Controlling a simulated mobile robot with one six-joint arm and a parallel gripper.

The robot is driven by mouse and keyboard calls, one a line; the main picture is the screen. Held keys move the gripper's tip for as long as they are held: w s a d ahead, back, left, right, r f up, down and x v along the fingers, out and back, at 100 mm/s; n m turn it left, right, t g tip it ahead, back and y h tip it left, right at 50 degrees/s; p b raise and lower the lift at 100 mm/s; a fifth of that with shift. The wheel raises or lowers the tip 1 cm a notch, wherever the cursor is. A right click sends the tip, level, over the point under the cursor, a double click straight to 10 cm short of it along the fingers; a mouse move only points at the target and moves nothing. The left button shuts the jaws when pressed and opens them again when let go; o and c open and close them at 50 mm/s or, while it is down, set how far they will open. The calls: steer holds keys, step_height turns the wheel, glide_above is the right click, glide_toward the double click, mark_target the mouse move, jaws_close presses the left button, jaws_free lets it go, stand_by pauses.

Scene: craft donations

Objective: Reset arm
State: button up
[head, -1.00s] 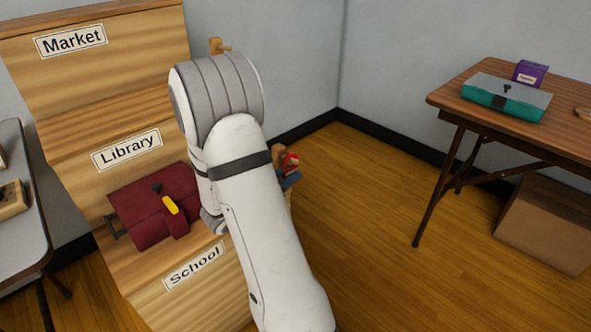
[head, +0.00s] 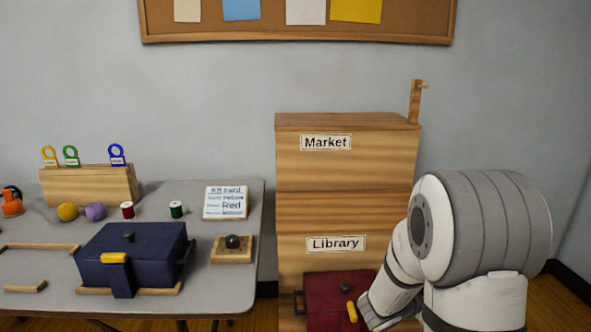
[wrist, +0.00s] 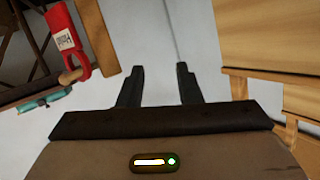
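My gripper (wrist: 159,78) is open in the wrist view, with its two dark fingers apart and nothing between them. Only pale wall shows behind them. My arm fills the lower right of the head view, and the gripper itself is hidden there. A maroon box (head: 325,292) with a yellow clasp sits in the wooden cabinet (head: 345,162) below the Library label. My arm covers its right side.
A red tag (wrist: 68,38) hangs at a wooden peg in the wrist view's upper left. The cabinet edge (wrist: 265,50) is at right there. A grey table (head: 215,290) at left holds a navy box (head: 150,245), a stand with rings (head: 88,187), spools and a card.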

steer(key=w+a+r+n+t+y+p, duration=0.3)
steer(key=a+r+n+y+p, duration=0.3)
steer(key=a+r, duration=0.55)
steer(key=s+a+r+n+g+y+p, duration=0.1)
steer(key=s+a+r+n+y+p, duration=0.3)
steer(key=s+a+r+y+p, duration=0.4)
steer(key=s+r+n+g+p, duration=0.2)
steer(key=s+r+p, duration=0.3)
steer(key=s, duration=0.3)
steer(key=s+r+n+g+h+p, duration=0.1)
steer(key=s+r+n+g+p, duration=0.1)
steer(key=s+r+g+p, duration=0.2)
steer(key=s+r+p, duration=0.1)
steer(key=s+r, duration=0.2)
steer(key=s, duration=0.1)
steer(key=shift+s+g, duration=0.4)
steer(key=shift+n, duration=0.3)
